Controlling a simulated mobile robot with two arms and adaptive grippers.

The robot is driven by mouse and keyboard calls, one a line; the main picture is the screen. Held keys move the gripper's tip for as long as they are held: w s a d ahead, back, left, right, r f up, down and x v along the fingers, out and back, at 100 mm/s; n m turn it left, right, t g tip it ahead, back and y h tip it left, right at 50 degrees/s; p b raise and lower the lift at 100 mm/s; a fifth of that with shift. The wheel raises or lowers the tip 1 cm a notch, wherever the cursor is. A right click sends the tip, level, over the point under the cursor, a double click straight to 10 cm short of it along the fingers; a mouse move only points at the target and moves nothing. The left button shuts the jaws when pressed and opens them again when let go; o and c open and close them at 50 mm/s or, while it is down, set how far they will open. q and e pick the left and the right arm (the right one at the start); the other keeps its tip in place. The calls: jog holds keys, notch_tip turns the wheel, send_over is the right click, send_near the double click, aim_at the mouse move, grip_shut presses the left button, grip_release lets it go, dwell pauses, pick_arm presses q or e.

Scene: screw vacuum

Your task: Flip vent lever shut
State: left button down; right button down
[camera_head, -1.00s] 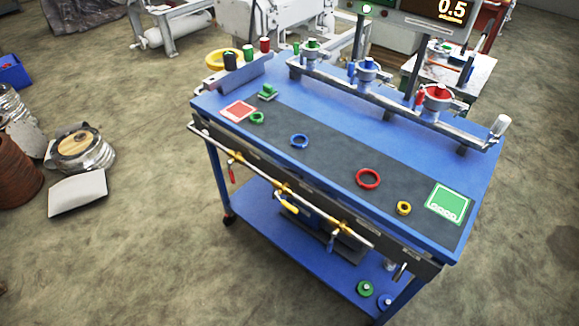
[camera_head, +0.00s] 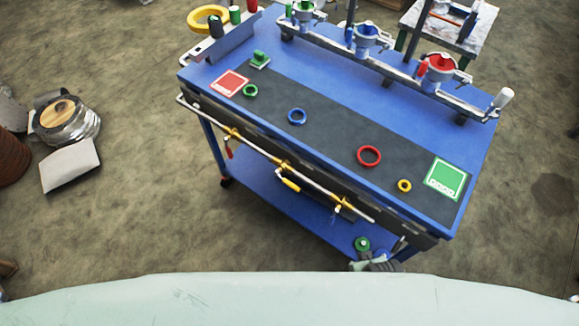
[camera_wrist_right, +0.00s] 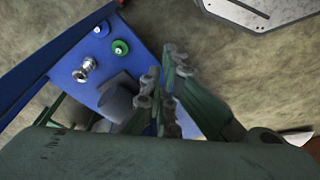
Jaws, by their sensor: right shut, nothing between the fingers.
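A silver pipe with brass fittings runs along the front of the blue cart. A red lever (camera_head: 229,151) hangs down from its left part and a yellow lever (camera_head: 290,184) slants from its middle. A small blue lever (camera_head: 335,216) shows faintly farther right. I cannot tell which of them is the vent lever. My right gripper (camera_head: 378,263) is low in front of the cart's right end, partly hidden by a pale part of mine. In the right wrist view its fingers (camera_wrist_right: 166,98) are shut and empty above the lower shelf (camera_wrist_right: 130,62). No lever is clear there. My left gripper is out of view.
The cart top (camera_head: 330,65) carries coloured rings, a red pad (camera_head: 229,83) and a green pad (camera_head: 445,179). A green disc (camera_wrist_right: 120,47), a blue disc, a silver fitting (camera_wrist_right: 85,69) and a dark cylinder (camera_wrist_right: 117,97) are on the lower shelf.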

jog(key=w+a+r+n+t+p, duration=0.1)
jog(key=w+a+r+p, duration=0.15)
jog(key=r, duration=0.55)
jog(key=w+a+r+t+y+p, duration=0.1)
jog(key=w+r, duration=0.2)
jog(key=r, duration=0.6)
jog(key=w+a+r+n+t+p, duration=0.1)
jog(key=w+r+p, duration=0.15)
jog(key=r, duration=0.55)
jog(key=w+a+r+n+y, duration=0.2)
jog(key=w+a+r+n, duration=0.1)
jog(key=a, duration=0.2)
jog(key=w+a+r+n+t+y, duration=0.1)
jog(key=w+a+r+n+y, duration=0.2)
jog(key=a, duration=0.3)
jog(key=shift+w+r+n, duration=0.3)
jog(key=shift+w+n, duration=0.25)
jog(key=shift+n, duration=0.25)
jog(key=shift+w+a+f, duration=0.1)
